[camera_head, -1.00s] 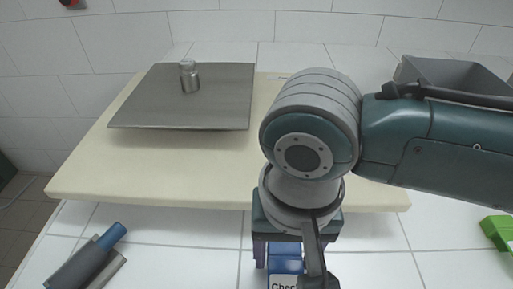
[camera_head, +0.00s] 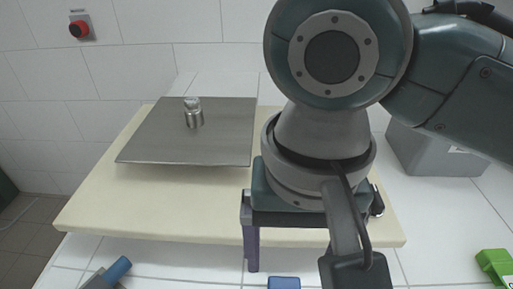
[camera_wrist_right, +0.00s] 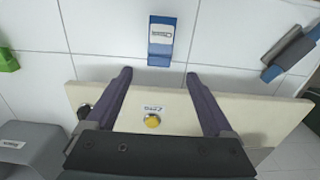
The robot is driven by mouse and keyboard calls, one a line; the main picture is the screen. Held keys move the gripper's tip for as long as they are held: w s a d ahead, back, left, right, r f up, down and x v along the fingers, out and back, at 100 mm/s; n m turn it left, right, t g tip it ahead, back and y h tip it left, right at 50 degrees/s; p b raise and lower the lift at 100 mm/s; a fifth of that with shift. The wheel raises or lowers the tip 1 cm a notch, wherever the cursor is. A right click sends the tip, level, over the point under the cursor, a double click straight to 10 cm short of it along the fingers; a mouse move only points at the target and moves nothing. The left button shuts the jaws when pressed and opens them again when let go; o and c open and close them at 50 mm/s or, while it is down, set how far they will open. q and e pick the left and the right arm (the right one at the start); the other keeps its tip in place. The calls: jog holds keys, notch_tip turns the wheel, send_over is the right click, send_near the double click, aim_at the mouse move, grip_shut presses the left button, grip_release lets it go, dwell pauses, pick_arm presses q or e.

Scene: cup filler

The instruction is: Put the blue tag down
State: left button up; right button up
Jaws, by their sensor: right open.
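The blue tag (camera_wrist_right: 162,40) lies on the white tiled surface, with a white printed label on its face. In the head view only its top edge (camera_head: 284,283) shows at the bottom of the picture. My right gripper (camera_wrist_right: 158,76) is open and empty, its two purple fingers spread apart. It is raised above the tiles, with the tag lying free beyond the fingertips in the wrist view. In the head view one finger shows and the other is hidden behind the wrist. My left gripper is not in view.
A cream board (camera_head: 165,210) bears a grey metal plate (camera_head: 220,135) with a small metal weight (camera_head: 194,117). A yellow button (camera_wrist_right: 152,121) is on the board. A grey bin (camera_head: 425,150) and a green object (camera_head: 495,265) are at right. A blue-tipped grey tool (camera_head: 117,270) lies lower left.

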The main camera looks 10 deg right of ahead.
jog(key=s+a+n+t+y, duration=0.2)
jog(key=s+a+n+y, duration=0.1)
jog(key=s, duration=0.1)
jog(key=s+d+n+t+h, duration=0.1)
jog(key=s+d, duration=0.5)
jog(key=d, duration=0.7)
jog(key=shift+n+t+h, duration=0.3)
jog(key=shift+n+h, duration=0.3)
jog(key=shift+h, duration=0.3)
jog(key=shift+f, duration=0.1)
